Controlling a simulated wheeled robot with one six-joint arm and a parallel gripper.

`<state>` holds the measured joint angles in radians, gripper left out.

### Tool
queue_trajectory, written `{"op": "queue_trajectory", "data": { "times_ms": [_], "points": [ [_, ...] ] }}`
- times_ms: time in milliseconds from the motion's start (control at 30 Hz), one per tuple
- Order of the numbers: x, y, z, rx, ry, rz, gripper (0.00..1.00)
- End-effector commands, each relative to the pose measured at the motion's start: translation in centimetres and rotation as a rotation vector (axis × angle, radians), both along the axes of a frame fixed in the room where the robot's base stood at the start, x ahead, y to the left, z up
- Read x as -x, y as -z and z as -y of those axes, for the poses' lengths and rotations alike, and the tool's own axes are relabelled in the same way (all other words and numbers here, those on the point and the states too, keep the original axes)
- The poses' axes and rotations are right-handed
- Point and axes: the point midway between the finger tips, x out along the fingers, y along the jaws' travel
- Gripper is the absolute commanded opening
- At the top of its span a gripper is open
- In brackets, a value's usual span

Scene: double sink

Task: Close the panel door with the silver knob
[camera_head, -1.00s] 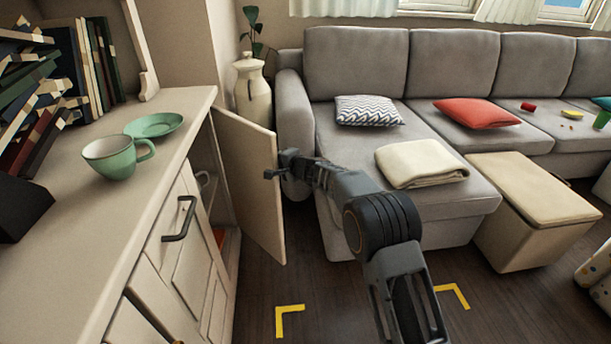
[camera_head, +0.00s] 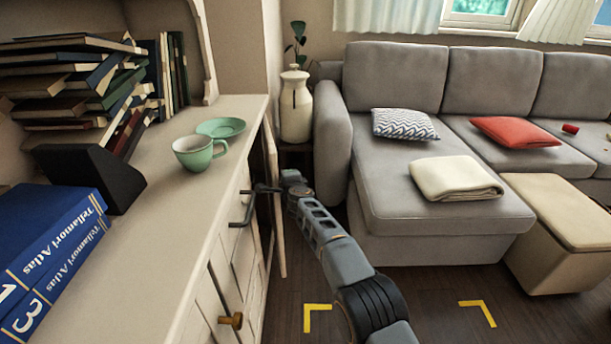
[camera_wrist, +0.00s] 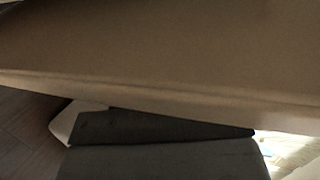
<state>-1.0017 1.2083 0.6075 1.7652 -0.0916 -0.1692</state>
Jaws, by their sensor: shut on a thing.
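The cream panel door (camera_head: 279,235) on the cabinet front stands partly open, at a narrow angle to the cabinet, in the head view. My gripper (camera_head: 265,188) is at the upper part of the door and shut on it. I cannot tell whether it holds the knob or the door's edge. The silver knob does not show and seems hidden by the gripper. In the wrist view a broad brown surface, likely the door (camera_wrist: 160,55), fills the upper part, close to the camera.
A black bar handle (camera_head: 244,210) and a brass knob (camera_head: 231,321) stick out of the cabinet front. A green cup (camera_head: 198,153), a saucer (camera_head: 221,127) and books (camera_head: 55,240) are on the countertop. The grey sofa (camera_head: 430,215) stands right of my arm; dark floor lies between.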

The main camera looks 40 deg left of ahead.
Motion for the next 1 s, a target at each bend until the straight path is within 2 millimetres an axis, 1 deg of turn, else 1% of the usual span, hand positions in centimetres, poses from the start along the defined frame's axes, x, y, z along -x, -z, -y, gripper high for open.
{"op": "queue_trajectory", "data": {
  "times_ms": [367,400,600,633,667,1000],
  "points": [
    [-0.44,0.03,0.34,0.001,0.011,0.001,0.00],
    [-0.48,0.05,0.38,0.001,0.012,0.002,0.37],
    [-0.23,0.04,0.19,0.002,0.007,0.002,0.56],
    [-0.18,0.04,0.16,0.002,0.006,0.003,0.59],
    [-0.14,0.04,0.13,0.002,0.005,0.003,0.59],
    [0.07,0.13,0.16,0.001,0.004,0.002,0.59]
  ]
}}
